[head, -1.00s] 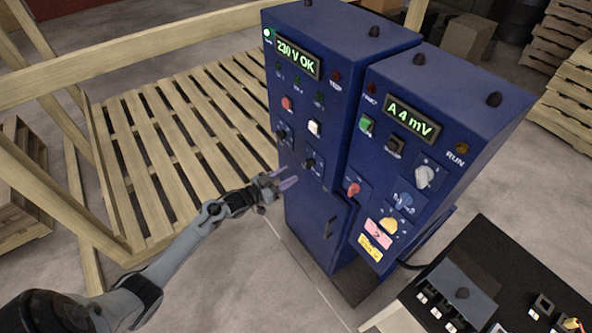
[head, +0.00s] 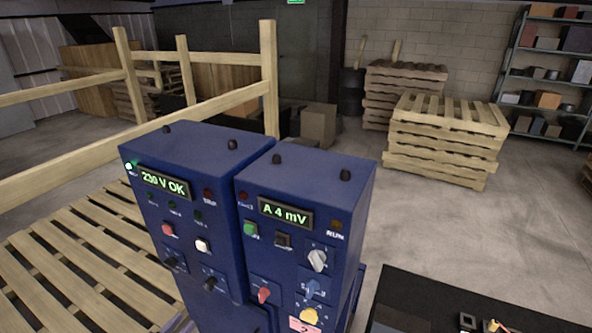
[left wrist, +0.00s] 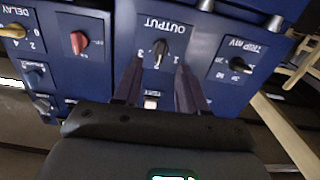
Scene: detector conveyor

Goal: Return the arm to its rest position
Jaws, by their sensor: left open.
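My left gripper (left wrist: 160,72) is open and empty in the left wrist view, its two dark purple fingers pointing at a blue cabinet panel. A black knob (left wrist: 161,49) labelled OUTPUT shows between and beyond the fingertips; I cannot tell how far off it is. In the head view only a thin purple bit of this gripper shows at the bottom edge, beside the left blue cabinet (head: 190,235). The rest of the left arm is out of that view. My right gripper is in neither view.
The right blue cabinet (head: 305,190) stands beside the left one, its display reading "A 4 mV". A wooden slatted platform (head: 85,265) with rails lies left. A black table (head: 420,300) is at lower right. Stacked pallets (head: 445,140) and shelves (head: 550,70) stand behind, with open floor between.

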